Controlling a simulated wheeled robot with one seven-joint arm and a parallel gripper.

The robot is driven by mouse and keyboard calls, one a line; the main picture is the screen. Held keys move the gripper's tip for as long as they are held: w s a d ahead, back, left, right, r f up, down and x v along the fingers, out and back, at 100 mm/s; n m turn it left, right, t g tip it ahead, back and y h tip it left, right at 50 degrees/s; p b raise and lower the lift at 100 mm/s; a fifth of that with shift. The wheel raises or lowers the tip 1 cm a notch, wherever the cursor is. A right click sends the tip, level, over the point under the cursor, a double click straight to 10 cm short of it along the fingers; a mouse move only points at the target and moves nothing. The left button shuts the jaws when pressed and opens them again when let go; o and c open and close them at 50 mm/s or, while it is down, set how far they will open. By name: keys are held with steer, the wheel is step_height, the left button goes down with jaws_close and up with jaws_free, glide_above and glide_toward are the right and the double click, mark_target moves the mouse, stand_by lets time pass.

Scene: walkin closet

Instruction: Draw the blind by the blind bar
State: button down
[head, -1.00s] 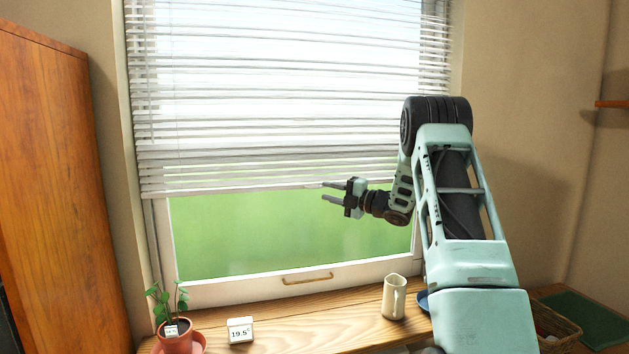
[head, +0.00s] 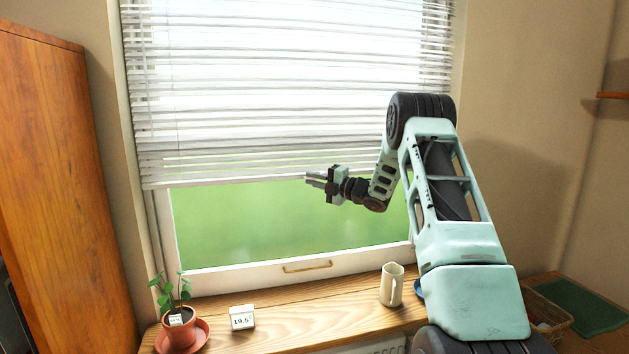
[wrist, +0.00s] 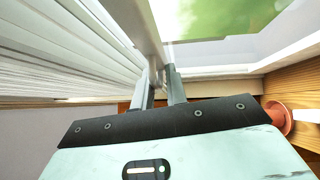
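The white slatted blind (head: 290,80) hangs over the upper part of the window, its slats bunched closer together low down. The blind bar (head: 220,182) is the pale strip along its lower edge; in the wrist view it (wrist: 142,30) runs down between the two fingers. My gripper (head: 310,180) is at the bar, right of its middle, fingers pointing left in the head view. In the wrist view my gripper (wrist: 161,82) has one finger on each side of the bar, with little gap, and looks shut on it. The exact contact is hard to see.
A wooden cabinet (head: 60,190) is at the left. The window below the bar is clear, down to its brass handle (head: 307,266).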

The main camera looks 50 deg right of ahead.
steer(key=shift+r, duration=0.1)
step_height(320, 180, up, 32)
steer(key=p, duration=0.3)
steer(key=c, duration=1.6)
jaws_free()
steer(key=shift+o, duration=0.2)
steer(key=shift+s, duration=0.1)
steer(key=b+v, duration=0.8)
steer(key=v, duration=0.9)
steer(key=shift+s, duration=0.15)
